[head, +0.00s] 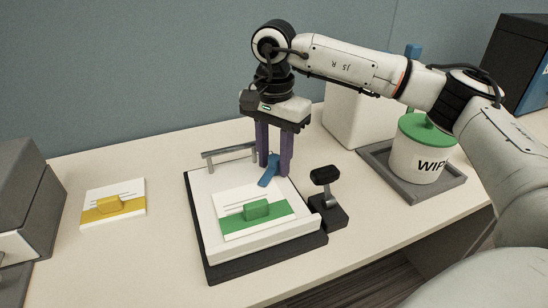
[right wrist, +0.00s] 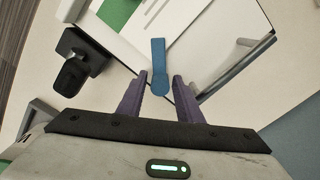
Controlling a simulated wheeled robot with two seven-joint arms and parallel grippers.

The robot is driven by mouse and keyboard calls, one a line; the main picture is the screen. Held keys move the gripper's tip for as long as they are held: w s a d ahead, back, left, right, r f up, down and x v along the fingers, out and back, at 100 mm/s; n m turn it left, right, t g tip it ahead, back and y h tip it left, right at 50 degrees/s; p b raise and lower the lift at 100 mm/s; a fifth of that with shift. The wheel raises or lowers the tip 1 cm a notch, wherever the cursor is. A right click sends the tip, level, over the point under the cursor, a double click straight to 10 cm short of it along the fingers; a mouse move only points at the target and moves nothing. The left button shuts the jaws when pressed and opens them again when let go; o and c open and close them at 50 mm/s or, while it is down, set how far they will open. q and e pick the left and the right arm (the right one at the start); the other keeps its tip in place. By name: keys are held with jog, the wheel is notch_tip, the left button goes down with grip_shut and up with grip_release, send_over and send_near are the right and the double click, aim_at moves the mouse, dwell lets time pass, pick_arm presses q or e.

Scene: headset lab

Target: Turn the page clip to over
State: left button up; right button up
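The page clip (head: 267,178) is a small blue bar at the back edge of a white book stand (head: 207,220) on a black base. A white page with a green band (head: 284,207) lies on the stand, and the clip's free end is at its back edge; I cannot tell whether they touch. My right gripper (head: 274,168) points down from above with two purple fingers. In the right wrist view the clip (right wrist: 158,55) has its round end between the open fingertips (right wrist: 160,78), with gaps on both sides. My left gripper is not in view.
A wipes tub (head: 420,155) sits on a grey tray at the right. A yellow-banded card (head: 128,194) lies left, with clear table between.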

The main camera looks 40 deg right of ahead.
aim_at(275, 158)
jog(key=c, duration=0.7)
jog(key=shift+n, duration=0.6)
grip_shut()
jog(key=o, duration=1)
grip_release()
notch_tip(275, 158, up, 10)
jog(key=p, duration=0.1)
jog(key=shift+r, duration=0.2)
jog(key=shift+s+f, duration=0.1)
